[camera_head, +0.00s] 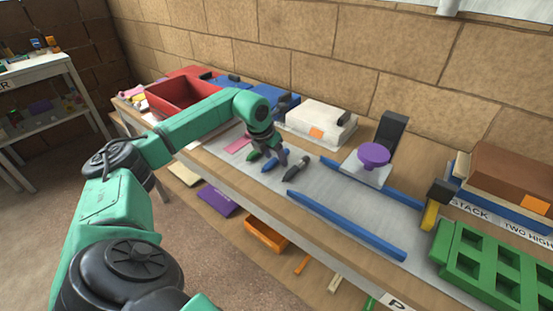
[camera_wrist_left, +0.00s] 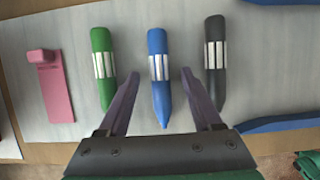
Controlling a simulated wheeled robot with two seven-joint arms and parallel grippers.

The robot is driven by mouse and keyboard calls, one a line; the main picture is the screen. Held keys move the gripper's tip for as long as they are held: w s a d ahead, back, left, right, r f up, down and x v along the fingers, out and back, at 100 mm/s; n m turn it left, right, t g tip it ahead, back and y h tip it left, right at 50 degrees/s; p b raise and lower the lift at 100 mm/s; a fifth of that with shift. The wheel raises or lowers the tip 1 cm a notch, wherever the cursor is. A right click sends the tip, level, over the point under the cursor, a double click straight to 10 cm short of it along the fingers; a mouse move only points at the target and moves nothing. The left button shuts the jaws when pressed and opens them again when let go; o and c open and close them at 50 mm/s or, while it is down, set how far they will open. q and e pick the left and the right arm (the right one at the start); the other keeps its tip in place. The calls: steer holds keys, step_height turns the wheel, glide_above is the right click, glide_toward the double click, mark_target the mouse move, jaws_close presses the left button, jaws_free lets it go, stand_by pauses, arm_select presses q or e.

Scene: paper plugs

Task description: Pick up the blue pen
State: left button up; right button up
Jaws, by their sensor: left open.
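The blue pen (camera_wrist_left: 158,85) lies on the grey mat between a green pen (camera_wrist_left: 103,70) and a dark grey pen (camera_wrist_left: 214,65), with its tip toward my gripper in the left wrist view. My left gripper (camera_wrist_left: 156,78) is open, with one purple finger on each side of the blue pen's tip and a gap to both. In the head view the gripper (camera_head: 268,156) is low over the pens, and the blue pen (camera_head: 270,163) is partly hidden by it. The dark grey pen (camera_head: 296,168) shows just right of it. My right gripper is not in view.
Blue rails (camera_head: 345,225) edge the mat on the right. A pink piece (camera_wrist_left: 54,88) lies left of the green pen. A white box (camera_head: 318,122), a red bin (camera_head: 180,100) and a purple-knobbed stamp (camera_head: 373,155) stand near the wall. A green grid rack (camera_head: 490,265) is at the right.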

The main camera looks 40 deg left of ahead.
mark_target(275, 158)
arm_select(q)
jaws_close()
step_height(275, 158, up, 20)
steer(key=p, duration=0.2)
stand_by(0.3)
